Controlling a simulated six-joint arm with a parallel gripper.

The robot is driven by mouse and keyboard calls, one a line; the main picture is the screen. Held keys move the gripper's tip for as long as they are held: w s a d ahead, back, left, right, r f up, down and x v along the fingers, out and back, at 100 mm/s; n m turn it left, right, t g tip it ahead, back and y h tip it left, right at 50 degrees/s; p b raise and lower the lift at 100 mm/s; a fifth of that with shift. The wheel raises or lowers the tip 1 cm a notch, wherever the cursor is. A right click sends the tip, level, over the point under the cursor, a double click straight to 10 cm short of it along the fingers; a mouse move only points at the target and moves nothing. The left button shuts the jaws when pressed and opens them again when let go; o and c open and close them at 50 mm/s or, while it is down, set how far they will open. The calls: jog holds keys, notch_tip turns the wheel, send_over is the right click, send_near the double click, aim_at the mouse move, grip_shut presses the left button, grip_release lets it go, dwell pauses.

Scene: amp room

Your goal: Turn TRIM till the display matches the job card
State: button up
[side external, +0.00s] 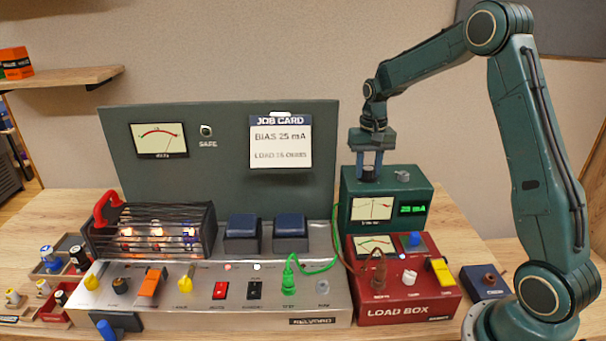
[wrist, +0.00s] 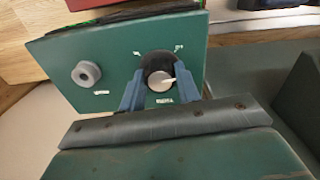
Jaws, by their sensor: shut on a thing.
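The job card (side external: 280,146) on the back panel says BIAS 25 mA and a load line that looks like 16 ohms. My gripper (side external: 368,171) points straight down, shut on the dark knob (wrist: 160,77) on the box's top. In the wrist view, both blue fingers flank this knob, and its white pointer shows. Its label is too blurred to read.
A small grey knob (side external: 402,176) sits beside the gripped one. The red load box (side external: 405,290) carries a blue knob, a white knob and a yellow switch. A green cable (side external: 318,266) runs beside the boxes. A silver amp chassis (side external: 215,312) with a tube cage stands left.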

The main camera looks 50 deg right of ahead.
aim_at(368, 168)
dwell(0.3)
jog(key=o, duration=1)
jog(key=shift+c, duration=0.2)
jog(key=shift+r, duration=0.2)
notch_tip(368, 168, up, 14)
jog(key=shift+f, duration=0.25)
